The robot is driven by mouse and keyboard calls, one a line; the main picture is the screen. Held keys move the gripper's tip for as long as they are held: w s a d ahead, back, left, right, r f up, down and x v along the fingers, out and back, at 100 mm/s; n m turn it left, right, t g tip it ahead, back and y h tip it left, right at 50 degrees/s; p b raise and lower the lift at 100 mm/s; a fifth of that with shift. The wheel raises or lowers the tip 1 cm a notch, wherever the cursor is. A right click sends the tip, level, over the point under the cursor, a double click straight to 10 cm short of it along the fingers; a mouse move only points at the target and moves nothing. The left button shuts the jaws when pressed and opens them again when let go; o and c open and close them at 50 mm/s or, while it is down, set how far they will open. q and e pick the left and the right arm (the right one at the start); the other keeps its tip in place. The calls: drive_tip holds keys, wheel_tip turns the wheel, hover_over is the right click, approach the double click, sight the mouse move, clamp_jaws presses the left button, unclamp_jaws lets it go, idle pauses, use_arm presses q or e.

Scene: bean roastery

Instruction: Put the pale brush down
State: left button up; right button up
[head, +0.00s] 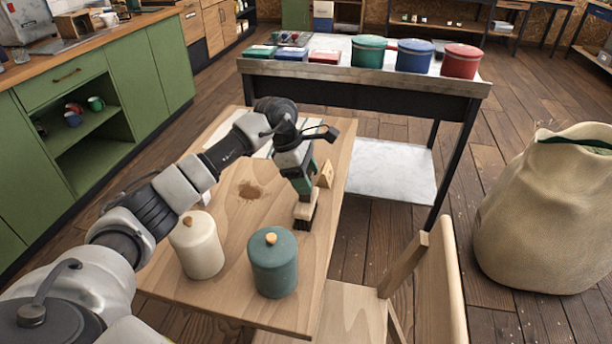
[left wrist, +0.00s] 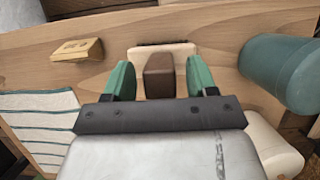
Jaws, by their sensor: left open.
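The pale brush (head: 307,210) has a pale block, dark bristles underneath and a brown handle. It stands upright, bristles down, on the wooden table (head: 225,290) near its right edge. My left gripper (head: 303,186) is right above it, pointing down. In the left wrist view the open green fingers (left wrist: 160,80) are on either side of the brush's brown handle (left wrist: 159,76), with a gap on both sides. The pale block (left wrist: 184,52) shows behind the handle. My right gripper is not in view.
On the table are a cream canister (head: 197,250), a teal canister (head: 273,268), a small wooden block (head: 326,174), a brown patch (head: 250,190) and a striped cloth (left wrist: 40,125). A chair (head: 440,290) and a large sack (head: 545,220) stand to the right.

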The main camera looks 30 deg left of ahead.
use_arm(q)
drive_tip(key=shift+r, duration=0.25)
drive_tip(key=v, duration=1.2)
drive_tip(key=shift+f, duration=0.15)
